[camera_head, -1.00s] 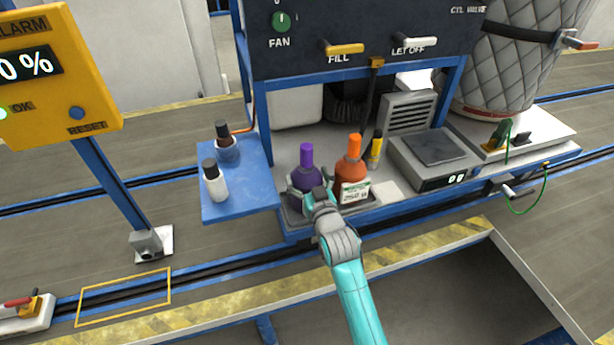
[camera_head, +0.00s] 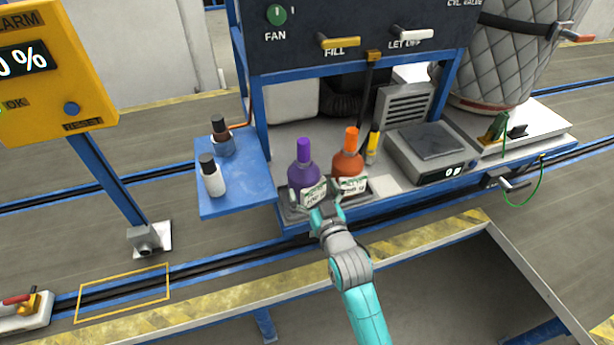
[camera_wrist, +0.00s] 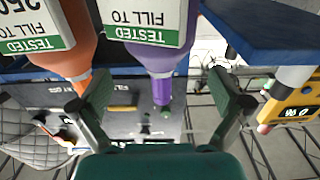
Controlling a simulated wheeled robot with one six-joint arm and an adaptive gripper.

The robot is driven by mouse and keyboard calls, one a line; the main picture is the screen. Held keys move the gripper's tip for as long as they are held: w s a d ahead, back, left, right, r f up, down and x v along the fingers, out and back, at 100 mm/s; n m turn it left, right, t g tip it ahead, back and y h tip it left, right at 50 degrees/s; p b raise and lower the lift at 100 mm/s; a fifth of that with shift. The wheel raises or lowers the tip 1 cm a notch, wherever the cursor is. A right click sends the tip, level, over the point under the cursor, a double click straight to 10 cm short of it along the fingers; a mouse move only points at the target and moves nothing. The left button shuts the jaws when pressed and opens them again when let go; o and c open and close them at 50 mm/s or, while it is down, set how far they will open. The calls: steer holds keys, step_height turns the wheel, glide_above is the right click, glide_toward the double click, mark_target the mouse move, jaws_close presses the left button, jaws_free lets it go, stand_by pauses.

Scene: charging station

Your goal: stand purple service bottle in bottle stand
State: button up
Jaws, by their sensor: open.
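The purple service bottle (camera_head: 304,170) stands upright in a low dark grey tray (camera_head: 286,212), which looks like the bottle stand, at the front edge of the bench. An orange bottle (camera_head: 347,163) stands close to its right. My gripper (camera_head: 325,210) is open and empty, just in front of the two bottles and clear of the purple one. In the wrist view, which looks upside down, the purple bottle (camera_wrist: 162,55) is ahead between my spread fingers, with its white and green label facing me. The orange bottle (camera_wrist: 68,58) is on the left there. The bottles' bases are out of the wrist view.
A blue side shelf (camera_head: 240,195) on the left holds a white bottle (camera_head: 212,177) and a dark-capped bottle (camera_head: 221,130). A yellow bottle (camera_head: 373,143) and a scale (camera_head: 430,150) stand behind and right. The control panel (camera_head: 350,30) overhangs the bench. The floor in front is open.

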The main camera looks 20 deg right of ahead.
steer(key=shift+s, duration=2.6)
steer(key=shift+s+f, duration=0.1)
steer(key=s+f+g, duration=0.1)
steer(key=s+f, duration=0.3)
steer(key=s, duration=1.1)
steer(key=s+f+g, duration=0.1)
steer(key=s+f, duration=0.3)
steer(key=s, duration=1.1)
steer(key=s+r+g, duration=0.1)
steer(key=s+r, duration=0.3)
steer(key=s, duration=0.7)
steer(key=shift+s, duration=0.25)
steer(key=shift+d, duration=0.15)
